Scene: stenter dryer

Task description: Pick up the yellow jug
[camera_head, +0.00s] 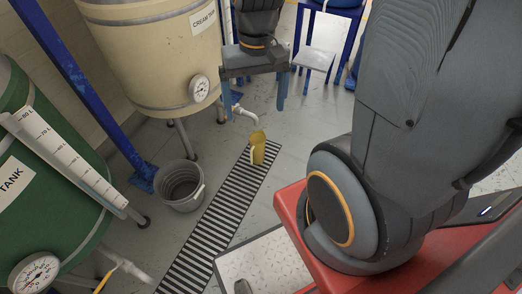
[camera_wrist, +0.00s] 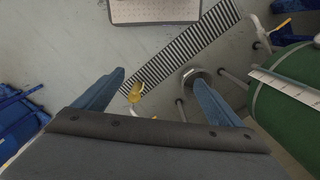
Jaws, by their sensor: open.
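The yellow jug (camera_head: 258,149) stands upright on the striped drain grate in the head view, below a white outlet pipe. In the wrist view the jug (camera_wrist: 135,92) is small and lies between my fingers, nearer the left one. My gripper (camera_head: 254,92) is open and empty, its two blue fingers wide apart and pointing down. It is well above and behind the jug in the head view, with clear space between them. In the wrist view my gripper (camera_wrist: 166,82) spans the jug and a grey bucket from far above.
A grey bucket (camera_head: 181,188) stands left of the grate (camera_head: 219,221). A cream tank (camera_head: 150,50) stands behind the bucket, and a green tank (camera_head: 45,190) stands at left. A blue post (camera_head: 85,90) reaches the floor between them. A speckled white platform (camera_head: 262,265) lies in front.

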